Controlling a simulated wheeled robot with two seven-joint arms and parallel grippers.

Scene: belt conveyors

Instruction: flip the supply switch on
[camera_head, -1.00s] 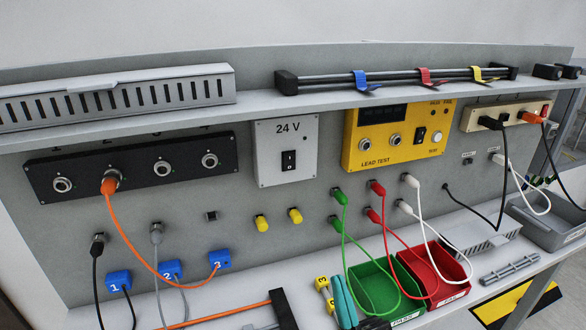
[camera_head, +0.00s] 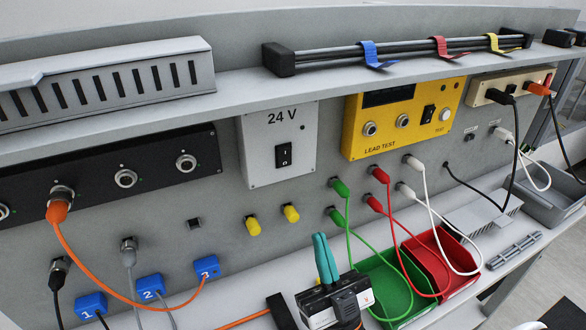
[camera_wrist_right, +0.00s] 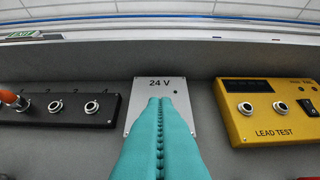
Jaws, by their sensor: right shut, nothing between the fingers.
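The supply switch (camera_head: 284,155) is a black rocker on the grey 24 V box (camera_head: 258,165), which is fixed to the back panel. In the right wrist view the 24 V box (camera_wrist_right: 178,88) is straight ahead, and its switch is hidden behind my fingers. My right gripper (camera_head: 322,240) has teal fingers pressed together with nothing between them. In the head view it is below and to the right of the switch, apart from it. The fingers also fill the lower middle of the right wrist view (camera_wrist_right: 160,100). My left gripper is not in view.
A yellow lead tester (camera_head: 372,146) is right of the box, and a black socket panel (camera_head: 150,160) is left. Yellow plugs (camera_head: 290,213) and green leads (camera_head: 339,187) stick out below. Green (camera_head: 422,311) and red bins stand on the bench. A shelf (camera_head: 300,91) overhangs the box.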

